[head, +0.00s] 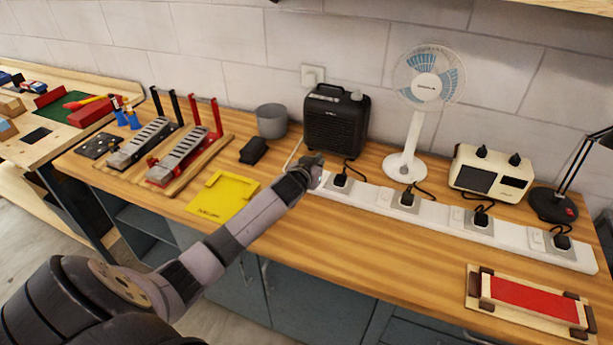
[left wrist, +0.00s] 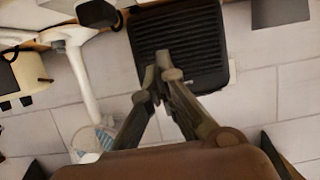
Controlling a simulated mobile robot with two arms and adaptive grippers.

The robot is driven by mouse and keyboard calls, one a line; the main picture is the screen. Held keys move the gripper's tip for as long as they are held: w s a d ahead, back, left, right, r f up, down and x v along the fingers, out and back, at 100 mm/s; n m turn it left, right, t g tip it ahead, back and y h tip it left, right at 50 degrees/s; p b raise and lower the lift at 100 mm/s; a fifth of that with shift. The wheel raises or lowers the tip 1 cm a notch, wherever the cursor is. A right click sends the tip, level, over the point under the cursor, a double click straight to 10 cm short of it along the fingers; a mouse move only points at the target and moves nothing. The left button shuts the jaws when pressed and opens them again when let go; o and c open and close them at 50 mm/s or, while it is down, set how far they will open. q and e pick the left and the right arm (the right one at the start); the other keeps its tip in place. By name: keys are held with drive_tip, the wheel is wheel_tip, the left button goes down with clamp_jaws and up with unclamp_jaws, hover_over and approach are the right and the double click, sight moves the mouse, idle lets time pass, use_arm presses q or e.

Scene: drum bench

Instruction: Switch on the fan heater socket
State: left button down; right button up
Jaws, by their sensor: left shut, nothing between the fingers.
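The fan heater (head: 335,122) is a black ribbed box against the wall; its dark grille also shows in the left wrist view (left wrist: 205,45). A long white socket strip (head: 375,205) runs along the bench in front of the appliances. Its leftmost socket, in front of the heater, holds a black plug (head: 341,180) with a cord leading up towards the heater. My left gripper (head: 316,163) is shut and empty at the left end of the strip, and it covers the area of that socket's switch. The shut fingertips (left wrist: 163,58) appear against the grille in the left wrist view. My right gripper is not in view.
A white fan (head: 412,135), a cream device (head: 490,172) and a black lamp (head: 553,204) stand behind the strip. A yellow tray (head: 225,195), black block (head: 253,150) and grey pot (head: 271,121) lie left. A red-topped board (head: 535,300) sits front right. The front middle bench is clear.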

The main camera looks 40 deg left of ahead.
use_arm(q)
drive_tip(key=s+d+b, duration=0.2)
drive_tip(key=s, duration=0.7)
drive_tip(key=shift+r, duration=0.15)
